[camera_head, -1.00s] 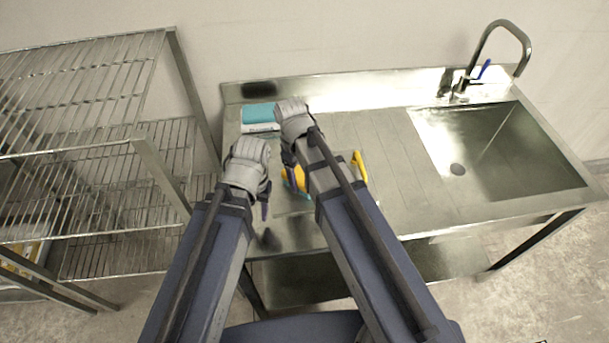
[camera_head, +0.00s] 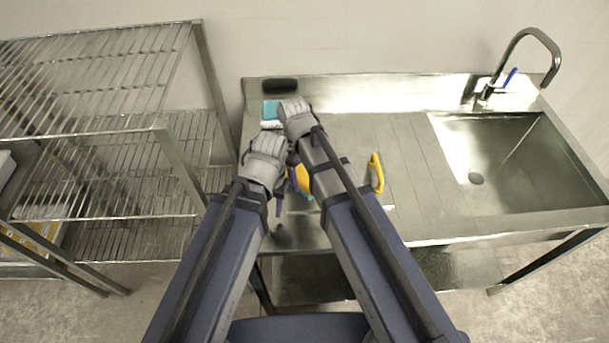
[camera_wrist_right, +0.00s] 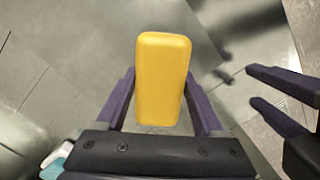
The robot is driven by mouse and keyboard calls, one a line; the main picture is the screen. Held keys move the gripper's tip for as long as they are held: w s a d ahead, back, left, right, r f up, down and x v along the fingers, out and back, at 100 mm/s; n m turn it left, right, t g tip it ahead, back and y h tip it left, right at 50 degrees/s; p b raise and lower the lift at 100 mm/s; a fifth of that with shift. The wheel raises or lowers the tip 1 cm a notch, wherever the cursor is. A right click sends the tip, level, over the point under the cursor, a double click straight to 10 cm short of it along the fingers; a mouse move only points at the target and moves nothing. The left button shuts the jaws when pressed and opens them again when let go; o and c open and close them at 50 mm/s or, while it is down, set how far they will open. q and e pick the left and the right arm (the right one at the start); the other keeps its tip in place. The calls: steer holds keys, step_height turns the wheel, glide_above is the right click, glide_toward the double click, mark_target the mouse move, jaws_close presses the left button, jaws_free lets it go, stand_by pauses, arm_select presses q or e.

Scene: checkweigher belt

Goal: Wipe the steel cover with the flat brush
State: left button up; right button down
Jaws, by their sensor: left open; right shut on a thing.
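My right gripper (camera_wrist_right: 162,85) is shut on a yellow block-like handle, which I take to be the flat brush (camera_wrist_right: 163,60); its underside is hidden. In the head view the yellow part of the brush (camera_head: 303,178) shows between my arms, with a little blue below it. The right fingers are mostly hidden there. My left gripper (camera_head: 280,205) is open and empty, close beside it; its two spread fingers show at the right of the wrist view (camera_wrist_right: 254,87). I cannot tell the steel cover apart from the steel counter (camera_head: 385,135) beneath.
A teal and white box (camera_head: 271,111) lies behind my arms. A yellow curved handle (camera_head: 376,172) stands to the right. The sink (camera_head: 510,165) and tap (camera_head: 520,50) are farther right. A wire rack (camera_head: 110,130) stands left.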

mark_target(305, 175)
steer(key=shift+d+r+p, duration=0.1)
steer(key=shift+r+p, duration=2.7)
steer(key=shift+r, duration=0.1)
step_height(305, 175, up, 3)
steer(key=p, duration=0.3)
steer(key=shift+r, duration=0.1)
